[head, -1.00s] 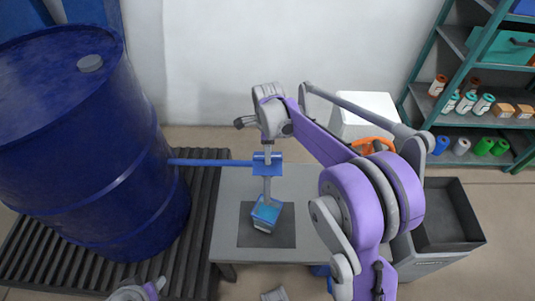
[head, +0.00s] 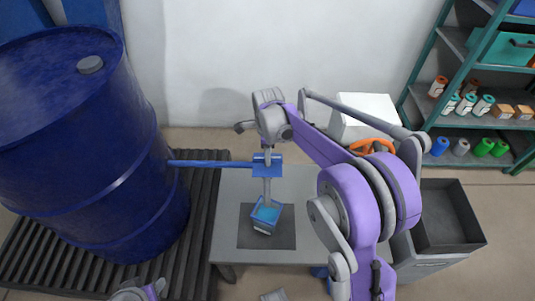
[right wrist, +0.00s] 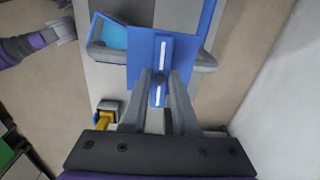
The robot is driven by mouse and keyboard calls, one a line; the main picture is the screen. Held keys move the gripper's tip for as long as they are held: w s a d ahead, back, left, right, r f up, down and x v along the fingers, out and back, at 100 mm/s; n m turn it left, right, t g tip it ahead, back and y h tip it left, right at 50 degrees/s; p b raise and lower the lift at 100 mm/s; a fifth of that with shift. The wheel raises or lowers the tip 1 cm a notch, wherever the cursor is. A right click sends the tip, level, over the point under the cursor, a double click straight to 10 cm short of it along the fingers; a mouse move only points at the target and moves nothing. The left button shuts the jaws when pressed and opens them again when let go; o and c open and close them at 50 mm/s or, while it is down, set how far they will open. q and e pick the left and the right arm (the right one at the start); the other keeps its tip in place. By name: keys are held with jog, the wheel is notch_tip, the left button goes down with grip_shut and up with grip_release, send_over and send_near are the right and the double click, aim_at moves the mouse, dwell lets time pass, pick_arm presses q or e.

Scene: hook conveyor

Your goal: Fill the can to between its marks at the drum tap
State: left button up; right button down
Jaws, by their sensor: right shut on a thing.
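The blue drum (head: 90,150) stands at the left, with a blue pipe (head: 212,163) running right to the tap's blue plate (head: 267,167). My right gripper (head: 267,152) is shut on the tap handle from above; in the right wrist view its fingers (right wrist: 165,95) close in front of the blue plate (right wrist: 145,60). The can (head: 263,228) stands below the tap, with bright blue liquid visible inside. It also shows in the right wrist view (right wrist: 94,50), partly hidden. I cannot read its marks. My left gripper (right wrist: 64,27) is at the edge of the wrist view, its jaws unclear.
The can stands on a dark mat (head: 285,241) on a grey table (head: 228,215). Black slats (head: 195,240) lie under the drum. A dark open bin (head: 455,225) and a green shelf rack (head: 420,95) with bottles stand at the right. A white wall is behind.

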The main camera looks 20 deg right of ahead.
jog(key=shift+n, duration=3.5)
jog(key=c, duration=0.7)
grip_release()
notch_tip(320, 180, up, 11)
jog(key=shift+f+p, duration=0.1)
jog(key=shift+p, duration=0.55)
